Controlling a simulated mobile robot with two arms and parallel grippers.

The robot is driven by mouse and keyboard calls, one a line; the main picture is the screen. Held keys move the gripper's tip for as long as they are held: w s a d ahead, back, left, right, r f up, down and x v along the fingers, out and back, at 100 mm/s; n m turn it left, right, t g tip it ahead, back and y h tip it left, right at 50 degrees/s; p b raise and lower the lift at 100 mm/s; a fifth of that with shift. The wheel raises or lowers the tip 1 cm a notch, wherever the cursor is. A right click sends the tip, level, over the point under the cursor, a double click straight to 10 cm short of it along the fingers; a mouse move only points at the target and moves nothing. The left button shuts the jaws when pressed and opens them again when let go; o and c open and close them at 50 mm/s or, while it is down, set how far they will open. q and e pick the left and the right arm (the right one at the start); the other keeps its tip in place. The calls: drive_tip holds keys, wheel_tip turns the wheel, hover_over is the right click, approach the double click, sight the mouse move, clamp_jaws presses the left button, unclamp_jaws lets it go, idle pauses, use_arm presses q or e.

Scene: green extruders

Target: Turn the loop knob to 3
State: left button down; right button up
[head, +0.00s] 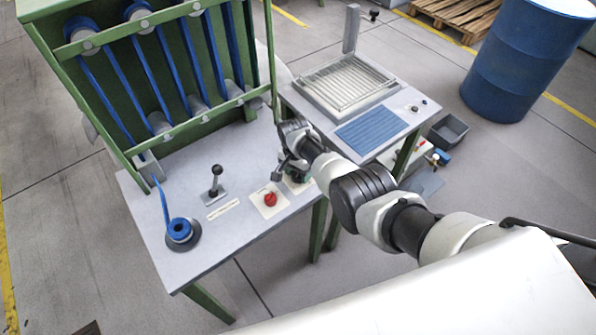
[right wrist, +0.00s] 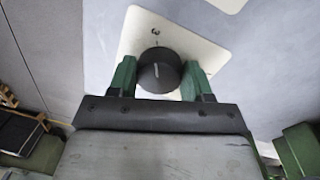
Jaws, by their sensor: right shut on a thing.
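The loop knob (right wrist: 160,70) is a round black dial with a pale pointer line, on a cream plate (right wrist: 180,35). A single digit, which looks like a 3, is printed on the plate near the line's end in the right wrist view. The line points roughly at that digit. My right gripper (right wrist: 160,80) has its green fingers on both sides of the knob, shut on it. In the head view my right gripper (head: 292,172) is at the table's right front part and hides most of the knob. My left gripper is not in view.
A green rack (head: 100,120) stands behind. A second table with a wire tray (head: 345,82) is to the right.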

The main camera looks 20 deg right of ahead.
drive_tip(key=o, duration=0.9)
drive_tip(key=shift+r, duration=0.1)
drive_tip(key=shift+r, duration=0.25)
drive_tip(key=r+p, duration=0.1)
drive_tip(key=r, duration=0.2)
drive_tip(key=r+p, duration=0.1)
drive_tip(key=r, duration=0.2)
drive_tip(key=r+p, duration=0.1)
drive_tip(key=r, duration=0.3)
drive_tip(key=shift+w+a+r, duration=0.1)
drive_tip(key=shift+w+a, duration=0.15)
drive_tip(key=shift+w, duration=0.1)
